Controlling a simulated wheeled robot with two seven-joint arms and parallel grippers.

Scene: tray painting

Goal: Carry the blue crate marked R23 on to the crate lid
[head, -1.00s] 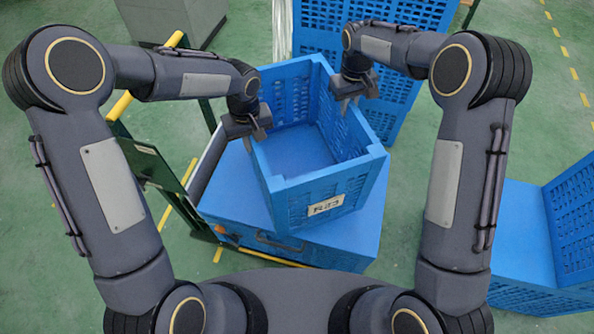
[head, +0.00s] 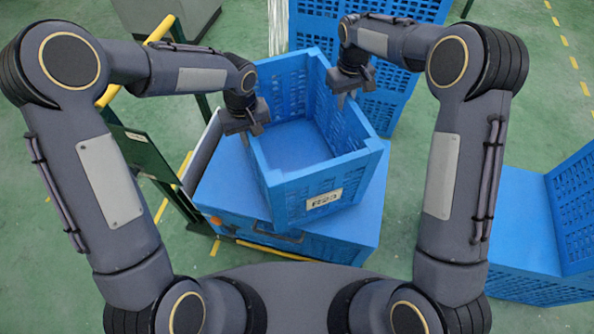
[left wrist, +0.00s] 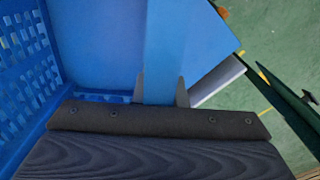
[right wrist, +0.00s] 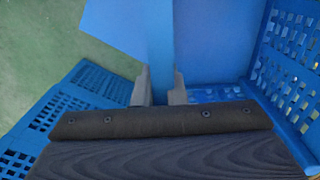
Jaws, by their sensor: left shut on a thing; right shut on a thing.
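The blue open-topped crate with a white label (head: 324,199), which seems to read R23, is in the middle of the head view. My left gripper (head: 250,128) is shut on its left wall; the left wrist view shows the fingers (left wrist: 162,90) either side of the wall. My right gripper (head: 347,92) is shut on its right wall, also seen in the right wrist view (right wrist: 158,88). The crate is upright and turned relative to the flat blue crate lid (head: 222,178) beneath. Whether it touches the lid is hidden.
A green cart frame with yellow rails (head: 150,160) stands left of the lid. A tall blue perforated crate stack (head: 385,100) stands behind. Another blue crate (head: 525,225) is at the right. Green floor (head: 440,130) shows between them.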

